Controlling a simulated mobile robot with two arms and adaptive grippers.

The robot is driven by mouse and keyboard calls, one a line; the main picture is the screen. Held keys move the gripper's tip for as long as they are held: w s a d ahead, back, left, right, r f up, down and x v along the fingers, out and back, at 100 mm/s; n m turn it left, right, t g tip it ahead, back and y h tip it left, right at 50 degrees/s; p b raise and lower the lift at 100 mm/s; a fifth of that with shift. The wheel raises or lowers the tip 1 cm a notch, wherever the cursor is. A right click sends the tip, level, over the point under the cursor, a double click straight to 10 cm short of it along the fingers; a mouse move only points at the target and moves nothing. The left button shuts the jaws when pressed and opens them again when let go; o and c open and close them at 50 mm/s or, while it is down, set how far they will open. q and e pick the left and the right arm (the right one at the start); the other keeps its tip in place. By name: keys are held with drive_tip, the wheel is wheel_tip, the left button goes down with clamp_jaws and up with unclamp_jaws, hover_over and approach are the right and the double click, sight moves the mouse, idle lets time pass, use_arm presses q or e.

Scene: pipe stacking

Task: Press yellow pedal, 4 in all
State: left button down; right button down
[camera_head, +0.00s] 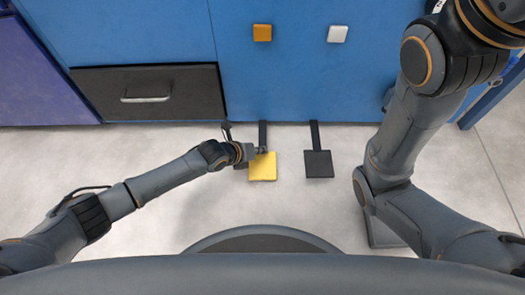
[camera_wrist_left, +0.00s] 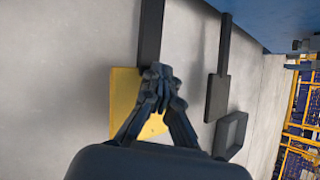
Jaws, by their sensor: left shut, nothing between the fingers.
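The yellow pedal (camera_head: 263,170) is a flat square near the floor, at the end of a dark bar from the blue cabinet, in the middle of the head view. My left gripper (camera_head: 262,151) is shut and empty at the pedal's far edge, where the bar joins it. In the left wrist view the closed fingers (camera_wrist_left: 160,75) overlap the yellow pedal (camera_wrist_left: 124,90) and hide part of it. I cannot tell whether they touch it. My right arm shows at the right of the head view, but its gripper is out of frame.
A black pedal (camera_head: 319,164) sits right of the yellow one. The blue cabinet (camera_head: 300,85) behind carries an orange button (camera_head: 262,33) and a white button (camera_head: 338,34). A dark drawer (camera_head: 148,92) with a handle is at left. The pale floor (camera_head: 200,225) in front is clear.

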use_arm(q)
drive_tip(key=shift+f+b, duration=0.8)
drive_tip(key=shift+f, duration=0.3)
idle(0.5)
idle(0.3)
drive_tip(key=shift+r+p, duration=1.9)
drive_tip(key=shift+r, duration=0.35)
